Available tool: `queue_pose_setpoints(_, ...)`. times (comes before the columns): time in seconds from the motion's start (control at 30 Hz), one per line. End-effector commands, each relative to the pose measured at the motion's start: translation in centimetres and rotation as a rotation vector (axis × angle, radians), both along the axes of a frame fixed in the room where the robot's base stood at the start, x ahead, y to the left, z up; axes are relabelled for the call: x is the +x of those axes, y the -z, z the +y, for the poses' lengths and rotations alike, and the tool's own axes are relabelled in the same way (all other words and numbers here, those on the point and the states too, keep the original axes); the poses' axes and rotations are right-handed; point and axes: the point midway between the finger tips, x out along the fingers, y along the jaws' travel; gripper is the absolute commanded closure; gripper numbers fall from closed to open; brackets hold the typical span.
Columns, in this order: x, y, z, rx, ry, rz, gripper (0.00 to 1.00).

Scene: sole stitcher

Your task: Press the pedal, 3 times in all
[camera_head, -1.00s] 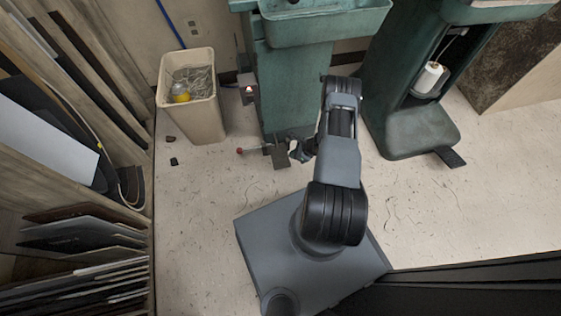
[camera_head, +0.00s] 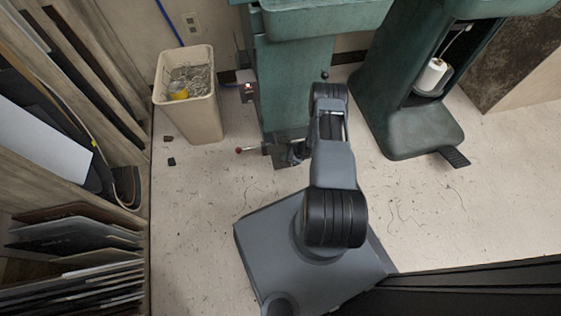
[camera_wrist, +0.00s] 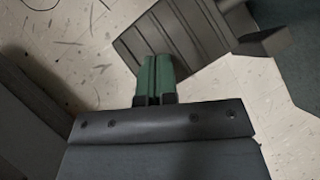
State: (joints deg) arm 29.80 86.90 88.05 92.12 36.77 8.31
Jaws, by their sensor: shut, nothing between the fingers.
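The pedal is a dark ribbed plate (camera_wrist: 178,38) in the wrist view. In the head view the pedal (camera_head: 279,160) sits low at the front of the left teal machine (camera_head: 295,85), just left of my gripper (camera_head: 297,153). In the wrist view the green fingertips of my gripper (camera_wrist: 156,80) are closed together with nothing between them. They overlap the near edge of the pedal in the picture; I cannot tell whether they touch it. My arm hides part of the machine's base in the head view.
A lever with a red knob (camera_head: 239,150) sticks out left of the pedal. A beige bin (camera_head: 203,121) stands left of the machine. A second teal machine (camera_head: 410,130) with its own pedal (camera_head: 454,157) stands at right. Open floor lies between them.

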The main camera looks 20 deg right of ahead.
Motion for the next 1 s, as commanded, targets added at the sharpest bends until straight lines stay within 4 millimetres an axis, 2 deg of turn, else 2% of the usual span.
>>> queue_pose_setpoints(0.13, 0.3, 0.7, 0.3, 0.0, 0.001, 0.0, 1.0)
queue_pose_setpoints(0.67, 0.3, 0.9, 0.5, 0.001, 0.0, 0.001, 1.0)
queue_pose_setpoints(0.87, 0.3, 2.4, 0.5, 0.001, 0.0, 0.001, 1.0)
queue_pose_setpoints(1.0, 0.3, 4.0, 0.5, 0.0, 0.001, 0.002, 1.0)
